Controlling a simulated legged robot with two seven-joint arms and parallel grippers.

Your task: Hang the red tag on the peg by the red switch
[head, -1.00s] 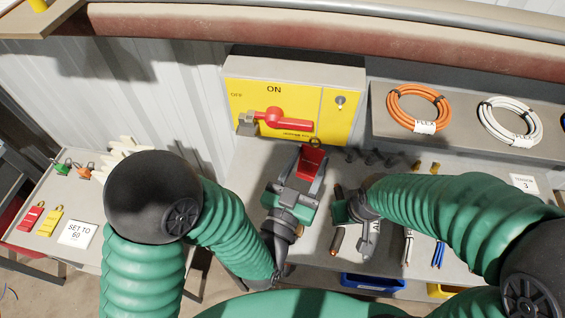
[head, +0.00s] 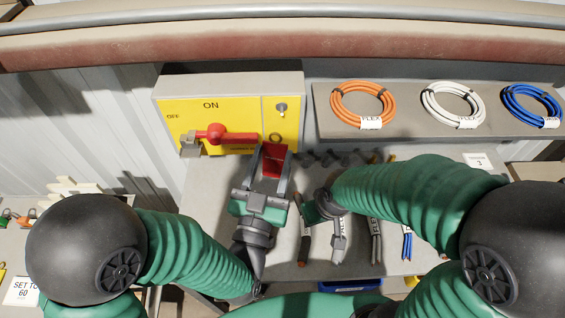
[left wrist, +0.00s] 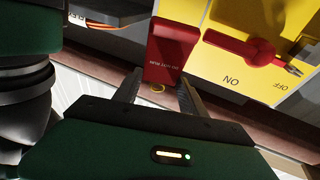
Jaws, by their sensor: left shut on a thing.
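The red tag (head: 272,161) is held between the fingers of my left gripper (head: 268,170), in front of the yellow switch panel's lower edge. In the left wrist view the tag (left wrist: 170,50) shows white lettering, and a small ring (left wrist: 158,88) shows at its end. The red switch (head: 226,137) is a handle on the yellow panel, to the left of the tag. The peg (head: 281,107) sticks out of the panel's right part, above the tag in the picture and apart from it. My right gripper (head: 312,209) is low over the bench; its fingertips are unclear.
A grey shelf (head: 400,125) right of the panel bears orange (head: 362,103), white and blue cable coils. Cable pieces lie on the bench (head: 205,200) near my right arm. Several dark stubs (head: 326,160) stand just right of the tag.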

